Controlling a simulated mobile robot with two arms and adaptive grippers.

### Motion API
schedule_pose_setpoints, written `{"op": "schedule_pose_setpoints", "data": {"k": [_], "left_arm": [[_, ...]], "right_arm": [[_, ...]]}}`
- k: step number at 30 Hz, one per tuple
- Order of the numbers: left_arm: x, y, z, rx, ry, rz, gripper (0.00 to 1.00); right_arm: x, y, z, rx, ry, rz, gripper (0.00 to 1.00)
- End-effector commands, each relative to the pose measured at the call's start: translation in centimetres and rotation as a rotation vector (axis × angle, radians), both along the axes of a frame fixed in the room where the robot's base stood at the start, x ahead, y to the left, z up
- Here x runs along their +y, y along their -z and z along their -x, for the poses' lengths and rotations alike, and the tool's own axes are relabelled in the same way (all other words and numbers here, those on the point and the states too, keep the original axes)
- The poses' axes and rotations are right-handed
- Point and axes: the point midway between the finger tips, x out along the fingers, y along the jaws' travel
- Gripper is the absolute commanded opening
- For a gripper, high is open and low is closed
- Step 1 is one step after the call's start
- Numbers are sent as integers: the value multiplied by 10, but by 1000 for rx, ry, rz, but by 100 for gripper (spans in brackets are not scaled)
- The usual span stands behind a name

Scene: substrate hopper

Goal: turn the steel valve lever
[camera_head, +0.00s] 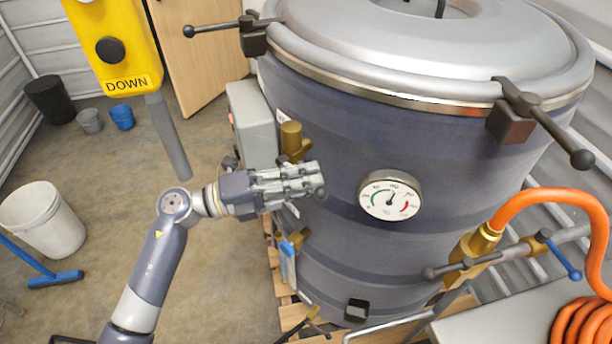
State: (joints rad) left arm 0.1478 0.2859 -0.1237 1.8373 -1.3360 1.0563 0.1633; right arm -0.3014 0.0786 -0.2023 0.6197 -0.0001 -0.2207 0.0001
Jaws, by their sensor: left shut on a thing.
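A brass valve (292,138) sticks out of the left side of the big blue-grey vessel (330,120). My left gripper (316,180) lies just below this valve, in front of the vessel wall and left of the dial gauge. Its fingers point right and are shut on the steel valve lever, which they hide almost wholly. How far the lever is turned cannot be seen. My right gripper is not in view.
A round gauge (390,196) is right of my fingers. A blue-handled valve (289,262) sits below. An orange hose (552,200) and brass fitting (478,245) are at right. A yellow DOWN control box (115,50) hangs at left. A white bucket (45,220) stands on open floor.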

Motion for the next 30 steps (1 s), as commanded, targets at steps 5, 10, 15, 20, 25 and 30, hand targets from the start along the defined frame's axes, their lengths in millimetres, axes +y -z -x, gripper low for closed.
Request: {"op": "schedule_pose_setpoints", "data": {"k": [5,10,15,20,25,30], "left_arm": [[0,17,3,-116,17,-164,0],[3,26,1,-204,18,-278,0],[3,30,0,-233,17,-316,0],[3,30,0,-232,16,-315,0],[3,31,1,-230,16,-315,28],[4,28,-1,-233,12,-313,31]], "right_arm": [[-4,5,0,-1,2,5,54],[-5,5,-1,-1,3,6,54],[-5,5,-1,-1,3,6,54],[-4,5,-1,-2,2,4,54],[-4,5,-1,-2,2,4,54],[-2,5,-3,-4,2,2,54]]}}
